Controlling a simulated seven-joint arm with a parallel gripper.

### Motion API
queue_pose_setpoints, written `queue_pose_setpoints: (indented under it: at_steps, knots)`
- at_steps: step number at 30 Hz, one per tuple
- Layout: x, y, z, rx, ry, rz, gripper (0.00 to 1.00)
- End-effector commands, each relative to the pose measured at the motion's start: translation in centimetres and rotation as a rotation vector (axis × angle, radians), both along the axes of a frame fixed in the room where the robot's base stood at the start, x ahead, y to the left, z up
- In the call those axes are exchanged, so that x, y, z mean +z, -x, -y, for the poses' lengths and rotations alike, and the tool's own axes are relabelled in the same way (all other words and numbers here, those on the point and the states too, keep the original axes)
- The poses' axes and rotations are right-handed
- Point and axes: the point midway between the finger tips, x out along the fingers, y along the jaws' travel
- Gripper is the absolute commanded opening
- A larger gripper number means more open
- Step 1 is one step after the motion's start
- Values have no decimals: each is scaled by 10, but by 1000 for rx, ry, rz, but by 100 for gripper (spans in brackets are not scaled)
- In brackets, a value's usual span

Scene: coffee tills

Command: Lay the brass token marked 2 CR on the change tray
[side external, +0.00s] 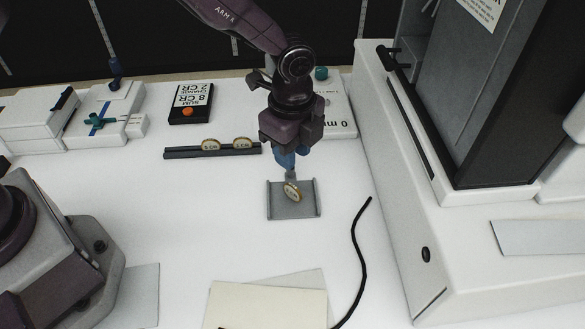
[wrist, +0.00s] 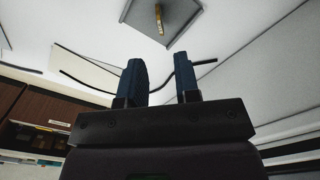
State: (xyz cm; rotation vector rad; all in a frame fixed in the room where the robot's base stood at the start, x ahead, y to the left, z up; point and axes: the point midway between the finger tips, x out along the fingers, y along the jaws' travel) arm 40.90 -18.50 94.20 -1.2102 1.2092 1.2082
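The brass token (side external: 292,192) is over the grey change tray (side external: 275,211), just below my gripper (side external: 290,172). Its face looks tilted in the side view, and its marking is too small to read surely. In the wrist view the token (wrist: 159,20) shows as a narrow upright strip, nearly edge-on, against the tray (wrist: 184,16). I cannot tell whether it touches the tray floor. My gripper's two blue fingers (wrist: 159,60) stand apart in the wrist view, with a clear gap between them and the token beyond their tips.
A dark rack (side external: 180,154) with two more brass tokens stands left of the tray. A black cable (side external: 358,245) curves at right, beside a large white machine (side external: 375,180). Paper sheets (side external: 262,305) lie in front.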

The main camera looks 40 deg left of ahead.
Motion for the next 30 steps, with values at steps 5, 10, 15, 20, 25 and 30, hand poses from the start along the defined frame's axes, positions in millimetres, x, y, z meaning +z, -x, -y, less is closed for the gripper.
queue_pose_setpoints:
  at_steps: [5, 10, 15, 20, 25, 30]
  knots:
    - [22, 0, 0, 1, 0, 0, 30]
    - [28, 0, 0, 1, 0, 0, 30]
    - [34, 0, -3, 19, 0, 7, 30]
    - [79, 6, -28, 170, 9, 64, 30]
    - [150, 35, -76, 478, 42, 161, 30]
    - [202, 83, -121, 803, 107, 248, 30]
